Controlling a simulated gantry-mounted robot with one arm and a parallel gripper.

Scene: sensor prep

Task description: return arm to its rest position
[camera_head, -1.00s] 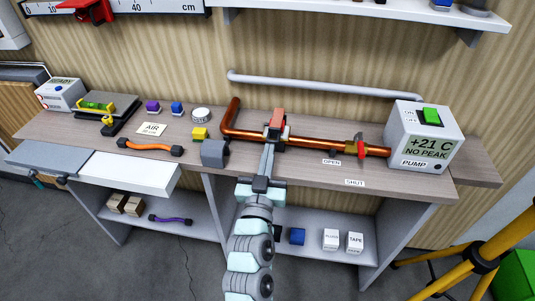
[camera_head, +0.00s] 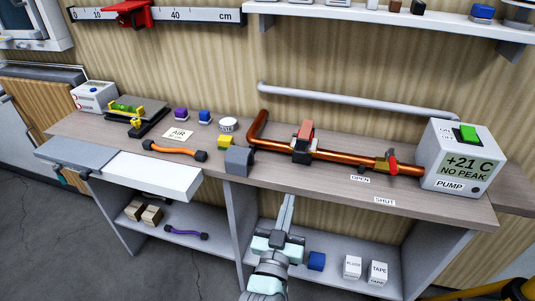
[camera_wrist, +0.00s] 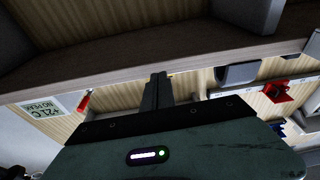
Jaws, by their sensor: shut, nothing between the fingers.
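My gripper (camera_head: 287,211) is in front of the bench, below the level of its top edge, with its fingers together and nothing between them. In the wrist view my gripper (camera_wrist: 157,78) also shows its fingers side by side, below the bench's front edge. The copper pipe (camera_head: 345,157) lies along the bench top, with a red-topped clamp (camera_head: 304,141) around or on it. A valve with a red handle (camera_head: 392,163) sits at the pipe's right end, beside the pump box (camera_head: 458,157), which reads +21 C, NO PEAK.
The bench (camera_head: 330,185) stands behind my gripper, with an open white drawer (camera_head: 150,177) at left. A lower shelf (camera_head: 335,272) holds a blue block (camera_head: 316,261) and white boxes (camera_head: 352,267) right of my arm. Yellow tripod legs (camera_head: 520,289) show at bottom right. Floor at left is clear.

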